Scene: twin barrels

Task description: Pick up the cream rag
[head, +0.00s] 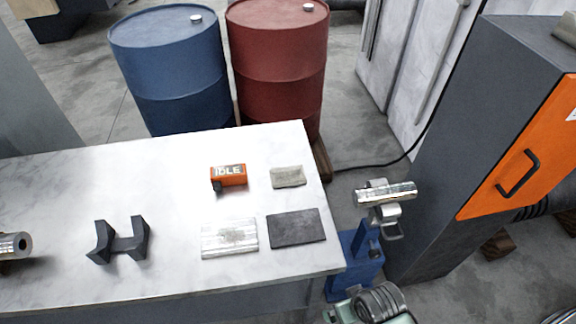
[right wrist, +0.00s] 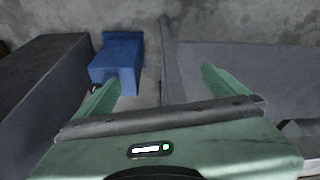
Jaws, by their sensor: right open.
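The cream rag (head: 288,177) is a small folded beige piece lying flat near the right end of the white marble-topped table (head: 170,180), in the head view. It lies right of an orange box marked IDLE (head: 229,177) and behind a dark grey pad (head: 297,228). My right gripper (right wrist: 160,80) shows in the right wrist view with its two green fingers apart and nothing between them. The rag does not show in that view. A green part of my right arm is at the bottom of the head view, off the table's right end. My left gripper is not in view.
A pale silvery sheet (head: 229,238), a dark V-shaped block (head: 120,240) and a metal tube (head: 14,245) lie on the table. A blue stand with a metal cylinder (head: 385,194) is beside its right end. Blue (head: 170,65) and red (head: 277,60) barrels stand behind.

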